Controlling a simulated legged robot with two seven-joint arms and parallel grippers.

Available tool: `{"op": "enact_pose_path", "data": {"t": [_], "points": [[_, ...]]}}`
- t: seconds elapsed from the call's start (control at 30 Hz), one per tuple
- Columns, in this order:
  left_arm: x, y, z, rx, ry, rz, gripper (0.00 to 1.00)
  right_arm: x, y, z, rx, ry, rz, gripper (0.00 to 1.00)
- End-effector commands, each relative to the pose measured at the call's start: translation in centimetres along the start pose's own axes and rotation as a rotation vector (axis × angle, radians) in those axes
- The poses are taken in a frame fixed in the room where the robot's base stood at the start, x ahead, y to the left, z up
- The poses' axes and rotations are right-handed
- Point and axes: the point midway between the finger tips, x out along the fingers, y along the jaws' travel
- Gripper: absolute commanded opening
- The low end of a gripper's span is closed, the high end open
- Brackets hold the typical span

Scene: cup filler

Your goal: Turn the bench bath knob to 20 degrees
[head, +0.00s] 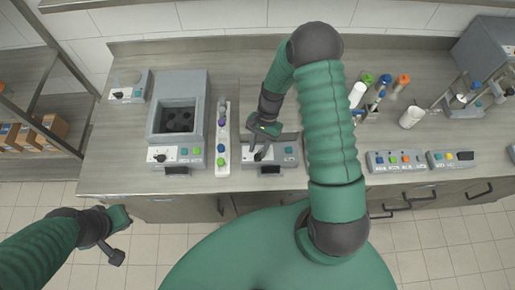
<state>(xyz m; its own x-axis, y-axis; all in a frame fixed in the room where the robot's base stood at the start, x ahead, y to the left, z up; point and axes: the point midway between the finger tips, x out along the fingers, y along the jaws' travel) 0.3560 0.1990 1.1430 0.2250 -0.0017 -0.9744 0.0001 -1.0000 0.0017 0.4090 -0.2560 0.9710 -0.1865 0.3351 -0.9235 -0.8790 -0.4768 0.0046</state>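A grey bath-like unit (205,85) with a dark square well stands on the bench left of centre. Its white front panel has a small black knob (160,157), apart from both grippers. To its right a second grey unit (290,152) has a front panel with a knob (258,156). My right gripper (261,140) is just above this knob, pointing down; whether it touches the knob is too small to tell. Its finger gap is not clear. No label is readable, so I cannot tell which unit is the bench bath. My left gripper (118,238) is low left, over the floor, off the bench.
A white rack (222,140) with coloured caps stands between the two units. A small grey box with a knob (130,87) is at the back left. Bottles (357,94), a white cup (411,117) and two button boxes (394,161) (449,159) are at right.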

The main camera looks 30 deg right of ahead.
Motion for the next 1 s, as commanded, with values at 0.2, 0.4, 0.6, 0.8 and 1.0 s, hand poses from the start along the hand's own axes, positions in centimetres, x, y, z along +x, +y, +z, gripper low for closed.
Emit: {"op": "enact_pose_path", "data": {"t": [0.2, 0.4, 0.6, 0.8, 1.0], "points": [[-0.4, 0.0, -0.1, 0.0, 0.0, 0.0, 0.0, 1.6, 0.0, 0.0, 0.0, 0.001, -0.001, 0.33], [-0.3, 0.0, -0.1, 0.0, 0.0, 0.0, 0.0, 1.7, 0.0, -0.1, 0.0, 0.001, 0.0, 0.33], [-0.3, 0.0, -0.1, 0.0, 0.0, 0.0, 0.0, 1.7, 0.0, 0.0, 0.0, 0.001, 0.0, 0.07], [-0.3, 0.0, -0.1, 0.0, 0.0, 0.0, 0.0, 1.6, -0.1, 0.0, -0.001, 0.001, -0.001, 0.0], [-0.3, 0.0, -0.1, 0.0, 0.0, 0.0, 0.0, 1.6, -0.1, 0.1, -0.004, 0.0, 0.0, 0.0]]}}
